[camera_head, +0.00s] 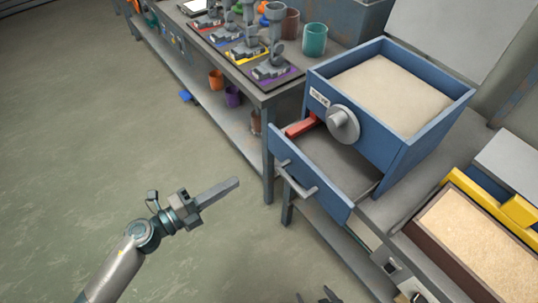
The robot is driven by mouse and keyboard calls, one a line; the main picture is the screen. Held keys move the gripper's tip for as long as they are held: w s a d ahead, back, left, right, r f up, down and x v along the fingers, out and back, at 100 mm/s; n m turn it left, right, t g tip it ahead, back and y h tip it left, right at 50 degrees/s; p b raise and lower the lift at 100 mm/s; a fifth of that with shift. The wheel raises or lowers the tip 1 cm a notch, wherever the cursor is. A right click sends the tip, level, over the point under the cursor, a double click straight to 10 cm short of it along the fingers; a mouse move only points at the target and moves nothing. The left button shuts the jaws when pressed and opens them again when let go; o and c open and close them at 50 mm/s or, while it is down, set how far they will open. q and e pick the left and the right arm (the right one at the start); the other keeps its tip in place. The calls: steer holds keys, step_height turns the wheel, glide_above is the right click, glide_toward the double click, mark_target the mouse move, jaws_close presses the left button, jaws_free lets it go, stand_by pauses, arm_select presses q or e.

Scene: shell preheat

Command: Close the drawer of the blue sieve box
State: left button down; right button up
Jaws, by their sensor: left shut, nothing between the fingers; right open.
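The blue sieve box (385,148) stands on the bench at the right, its top filled with pale sand. Its drawer (335,204) is pulled out toward the lower left, and its grey interior shows. A grey bar handle (296,181) is on the drawer front. My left gripper (234,183) is shut and empty, over the floor to the left of the handle and apart from it in the picture. My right gripper (322,298) shows only its tips at the bottom edge, below the drawer, and is open.
A grey round knob (342,124) and a red bar (301,126) are at the box front. A brown sand tray (440,252) with a yellow part (519,210) lies to the right. Another bench (262,97) with several small devices and cups stands behind. The floor at left is clear.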

arm_select(q)
steer(key=shift+d, duration=0.1)
steer(key=p, duration=0.3)
glide_toward(281, 154)
steer(key=x, duration=0.5)
steer(key=shift+w+d+f, duration=0.1)
steer(key=shift+w+d, duration=0.3)
steer(key=shift+d, duration=0.15)
arm_select(e)
steer(key=s+d+f+g, duration=0.1)
steer(key=s+d, duration=0.1)
steer(key=s, duration=0.2)
steer(key=s+d+f+g, duration=0.1)
steer(key=s+f, duration=0.1)
steer(key=s, duration=0.3)
steer(key=shift+d+f+g+h, duration=0.25)
steer(key=shift+d+g+h, duration=0.1)
steer(key=shift+g+h, duration=0.05)
